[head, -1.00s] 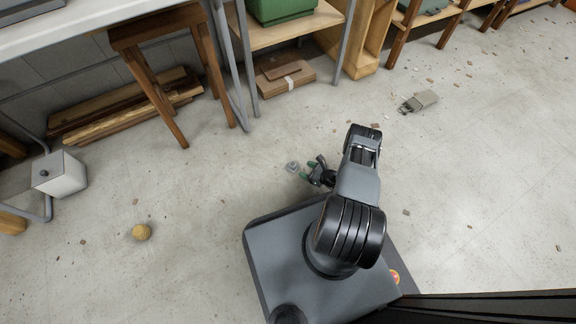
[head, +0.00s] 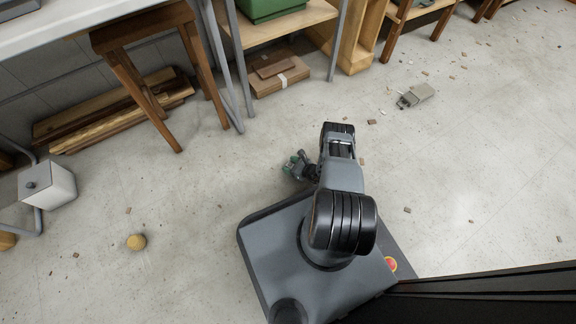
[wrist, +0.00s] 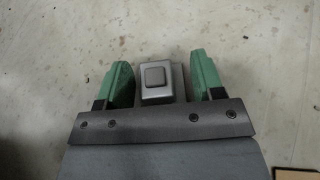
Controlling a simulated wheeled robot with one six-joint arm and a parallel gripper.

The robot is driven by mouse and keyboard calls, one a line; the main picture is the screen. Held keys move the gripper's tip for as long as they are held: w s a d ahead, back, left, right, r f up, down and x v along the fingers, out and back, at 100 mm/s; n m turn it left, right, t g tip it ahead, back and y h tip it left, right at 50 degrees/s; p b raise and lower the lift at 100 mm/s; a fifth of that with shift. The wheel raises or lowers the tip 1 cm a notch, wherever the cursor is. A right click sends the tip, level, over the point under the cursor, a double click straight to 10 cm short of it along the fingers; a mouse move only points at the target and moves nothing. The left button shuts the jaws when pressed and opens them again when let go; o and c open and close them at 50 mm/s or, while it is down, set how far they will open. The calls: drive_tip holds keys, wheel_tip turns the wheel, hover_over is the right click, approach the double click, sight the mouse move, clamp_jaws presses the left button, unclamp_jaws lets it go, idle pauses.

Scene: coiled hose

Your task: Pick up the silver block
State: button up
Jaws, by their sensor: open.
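The silver block (wrist: 155,80) is a small grey block with a raised square top. In the wrist view it lies between the two green fingers of my gripper (wrist: 163,68), with a gap on each side. The gap on the left is a little narrower. The gripper is open. In the head view my gripper (head: 296,165) is low over the floor, left of my arm. I cannot make out the block there; the fingers seem to cover it.
Bare concrete floor surrounds the gripper, with small scattered chips. A yellow ball (head: 136,242) and a white box (head: 47,186) are at left. A wooden stool (head: 150,75), a shelf with cardboard boxes (head: 279,76) and a grey-beige object (head: 416,96) stand farther back.

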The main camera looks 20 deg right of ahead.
drive_tip(key=shift+c, duration=0.2)
drive_tip(key=shift+a, duration=0.15)
drive_tip(key=c, duration=0.6)
